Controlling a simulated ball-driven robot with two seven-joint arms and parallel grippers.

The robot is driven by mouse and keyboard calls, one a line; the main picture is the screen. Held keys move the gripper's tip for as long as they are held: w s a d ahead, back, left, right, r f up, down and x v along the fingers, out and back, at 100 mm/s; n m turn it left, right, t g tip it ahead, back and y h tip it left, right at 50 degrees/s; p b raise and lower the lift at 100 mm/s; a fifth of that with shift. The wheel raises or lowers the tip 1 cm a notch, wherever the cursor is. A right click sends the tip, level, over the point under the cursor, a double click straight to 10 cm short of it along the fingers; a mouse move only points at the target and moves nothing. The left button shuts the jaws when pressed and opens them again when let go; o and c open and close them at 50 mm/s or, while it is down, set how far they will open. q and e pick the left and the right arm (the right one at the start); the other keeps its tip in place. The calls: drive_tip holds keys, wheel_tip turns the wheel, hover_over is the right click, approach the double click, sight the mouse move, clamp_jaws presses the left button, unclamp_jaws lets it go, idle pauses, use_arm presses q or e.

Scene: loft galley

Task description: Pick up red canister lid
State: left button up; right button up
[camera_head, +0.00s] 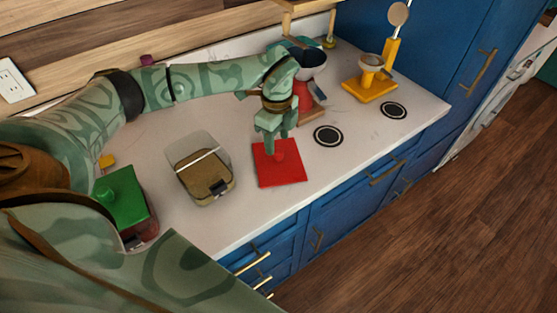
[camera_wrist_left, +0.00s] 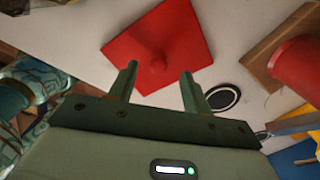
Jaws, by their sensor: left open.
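The red canister lid (camera_head: 280,170) is a flat red square with a round knob on top. It lies on the white counter in the head view, near the front edge. My left gripper (camera_head: 279,137) is open above the lid, its fingers pointing down towards the knob. In the left wrist view the red lid (camera_wrist_left: 158,48) lies beyond the fingertips, with its knob between the two open fingers (camera_wrist_left: 159,72). I cannot tell whether the fingertips reach as low as the knob. My right gripper is not in view.
A clear open canister (camera_head: 200,172) stands left of the lid, and a green-lidded canister (camera_head: 122,197) farther left. Black round discs (camera_head: 328,136) lie to the right. A yellow stand (camera_head: 369,88) is at the back right. The counter's front edge is close to the lid.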

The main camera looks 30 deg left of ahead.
sight(278, 151)
use_arm(q)
drive_tip(key=f, duration=0.5)
drive_tip(key=shift+d+f+b, duration=0.1)
drive_tip(key=shift+d+b, duration=0.1)
drive_tip(key=shift+b, duration=0.15)
drive_tip(key=c, duration=1.1)
drive_tip(key=shift+o, duration=0.2)
drive_tip(key=shift+r, duration=0.2)
